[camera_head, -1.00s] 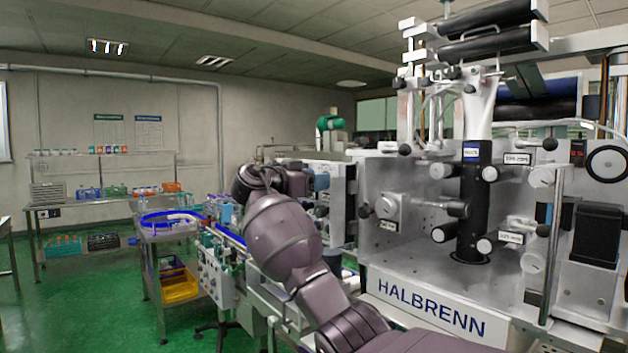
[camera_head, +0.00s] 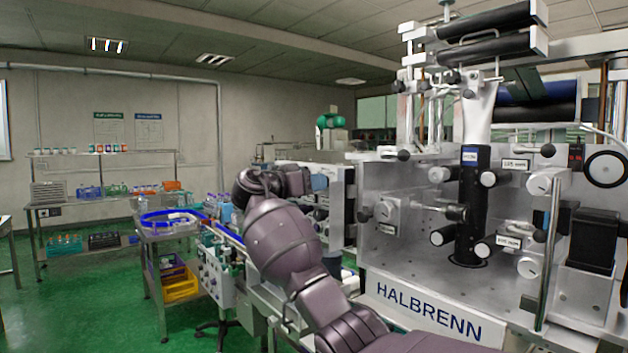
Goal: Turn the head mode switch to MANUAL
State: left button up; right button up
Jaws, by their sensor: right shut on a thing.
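My right arm comes in from the bottom right and reaches up and left to the labelling machine (camera_head: 430,312) marked HALBRENN. Its dark wrist bends right toward the machine's left side. My right gripper (camera_head: 311,181) is at a grey panel (camera_head: 338,200) there, mostly hidden by the wrist. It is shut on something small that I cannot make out. The head mode switch and its markings cannot be made out, so its position cannot be told. My left gripper is not in view.
The machine's rollers and knobs (camera_head: 467,200) stand right of my arm. A conveyor runs beneath it. A steel stand with a blue-rimmed round tray (camera_head: 150,224) and yellow bin (camera_head: 180,287) stands left. Shelves (camera_head: 100,203) line the back wall. The green floor at left is open.

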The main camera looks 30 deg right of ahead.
jog(key=n+p, duration=0.1)
jog(key=n, duration=0.2)
jog(key=shift+r+n+p, duration=0.1)
jog(key=shift+n+p, duration=0.2)
jog(key=shift+n, duration=0.6)
jog(key=shift+p, duration=0.3)
jog(key=o, duration=0.9)
jog(key=shift+o, duration=0.2)
jog(key=shift+a, duration=0.15)
jog(key=a+b, duration=0.2)
jog(key=a, duration=0.8)
jog(key=shift+s+a, duration=0.3)
jog(key=shift+s, duration=0.15)
